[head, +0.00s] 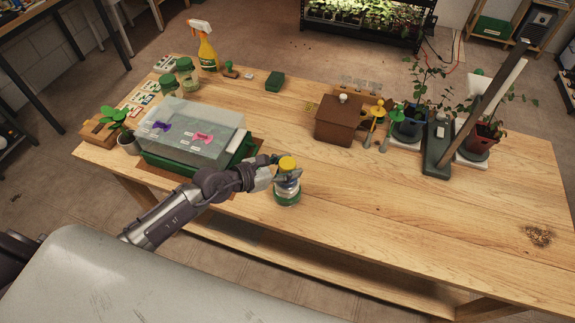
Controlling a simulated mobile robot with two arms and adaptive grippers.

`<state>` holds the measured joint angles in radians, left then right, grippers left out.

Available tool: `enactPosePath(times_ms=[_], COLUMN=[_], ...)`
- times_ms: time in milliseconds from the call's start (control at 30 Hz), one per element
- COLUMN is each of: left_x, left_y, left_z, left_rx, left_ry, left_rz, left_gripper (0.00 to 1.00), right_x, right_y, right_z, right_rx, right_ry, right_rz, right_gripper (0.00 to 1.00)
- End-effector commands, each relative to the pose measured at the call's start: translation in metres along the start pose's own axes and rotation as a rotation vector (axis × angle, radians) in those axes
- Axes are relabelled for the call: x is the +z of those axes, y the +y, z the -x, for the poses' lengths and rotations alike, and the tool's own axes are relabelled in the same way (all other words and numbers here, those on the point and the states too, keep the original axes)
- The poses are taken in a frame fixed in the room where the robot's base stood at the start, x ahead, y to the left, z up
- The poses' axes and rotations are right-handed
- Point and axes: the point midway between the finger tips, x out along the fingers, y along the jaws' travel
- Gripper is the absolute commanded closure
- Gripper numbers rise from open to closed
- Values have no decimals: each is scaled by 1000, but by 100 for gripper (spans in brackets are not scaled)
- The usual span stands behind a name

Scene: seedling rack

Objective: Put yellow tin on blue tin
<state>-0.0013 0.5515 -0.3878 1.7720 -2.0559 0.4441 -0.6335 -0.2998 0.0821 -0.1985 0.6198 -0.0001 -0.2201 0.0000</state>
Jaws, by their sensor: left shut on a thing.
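The yellow tin (287,163) is near the front edge of the wooden table, with its yellow top facing up. My left gripper (286,176) reaches in from the left and is shut on it, and its fingers hide much of the tin's side. Directly below is a pale bluish-white tin (287,189), probably the blue tin, partly hidden by the fingers. A green band or tin (287,200) shows at the bottom, on the table. I cannot tell whether the yellow tin touches what is below it. My right gripper is not in view.
A clear-lidded green propagator (190,130) stands close left of my gripper. A brown box (340,122) and potted plants stand at the back right. A spray bottle (206,50) and jars are at the back left.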

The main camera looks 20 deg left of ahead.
Motion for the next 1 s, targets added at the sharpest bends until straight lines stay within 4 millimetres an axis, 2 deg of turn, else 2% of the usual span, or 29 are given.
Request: enactPosePath(times_ms=[167,200,333,733,867,1000], left_x=[-3,-2,-2,0,-2,-4], left_y=[0,0,0,0,0,0], left_z=[-2,-1,-1,4,24,55], left_rx=[0,0,0,0,0,-1], left_ry=[0,0,0,1,3,6], left_rz=[0,0,0,0,-1,-2], left_gripper=[89,50,30,30,30,30], right_x=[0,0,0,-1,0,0], right_y=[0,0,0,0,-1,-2], right_z=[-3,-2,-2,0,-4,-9], right_rx=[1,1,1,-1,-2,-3], right_ry=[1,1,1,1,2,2], right_rz=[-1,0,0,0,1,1], right_gripper=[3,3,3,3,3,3])
